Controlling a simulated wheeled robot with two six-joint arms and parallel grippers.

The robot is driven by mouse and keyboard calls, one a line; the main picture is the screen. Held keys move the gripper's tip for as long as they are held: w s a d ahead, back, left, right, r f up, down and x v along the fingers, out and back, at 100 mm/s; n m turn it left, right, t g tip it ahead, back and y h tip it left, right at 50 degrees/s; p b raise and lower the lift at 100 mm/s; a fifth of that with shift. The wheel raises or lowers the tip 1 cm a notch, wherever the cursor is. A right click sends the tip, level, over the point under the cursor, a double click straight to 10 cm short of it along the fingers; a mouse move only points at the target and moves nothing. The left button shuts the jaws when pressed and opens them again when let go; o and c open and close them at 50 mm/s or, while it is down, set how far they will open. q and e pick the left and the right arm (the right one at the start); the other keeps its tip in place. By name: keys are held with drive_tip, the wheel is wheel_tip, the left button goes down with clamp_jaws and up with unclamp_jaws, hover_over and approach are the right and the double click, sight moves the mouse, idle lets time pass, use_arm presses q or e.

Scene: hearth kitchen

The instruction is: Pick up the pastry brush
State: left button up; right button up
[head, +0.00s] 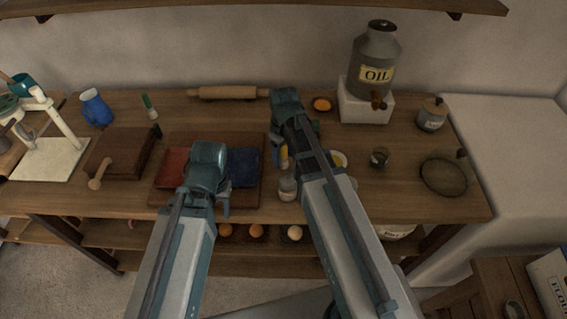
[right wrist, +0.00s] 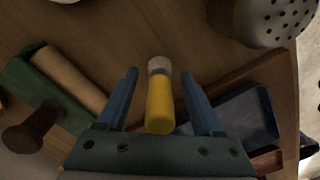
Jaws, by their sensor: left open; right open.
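A short yellow-handled object with a whitish end, which looks like the pastry brush (right wrist: 159,105), lies on the wooden table in the right wrist view. In the head view its yellow part (head: 284,158) shows beside my right gripper. My right gripper (right wrist: 159,78) is open, with one finger on each side of the yellow handle. I cannot tell whether the fingers touch it. In the head view the right gripper (head: 278,152) hides part of it. My left gripper (head: 224,205) is open and empty over the front of the two-coloured tray.
A wooden tray (head: 256,198) with red and blue sections lies left of the brush. A rolling pin (head: 228,92) and an oil can (head: 376,60) are at the back.

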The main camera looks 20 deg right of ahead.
drive_tip(key=shift+c, duration=0.3)
clamp_jaws()
drive_tip(key=shift+r, duration=0.1)
wheel_tip(320, 180, up, 10)
drive_tip(key=p, duration=1)
drive_tip(key=shift+d, duration=0.1)
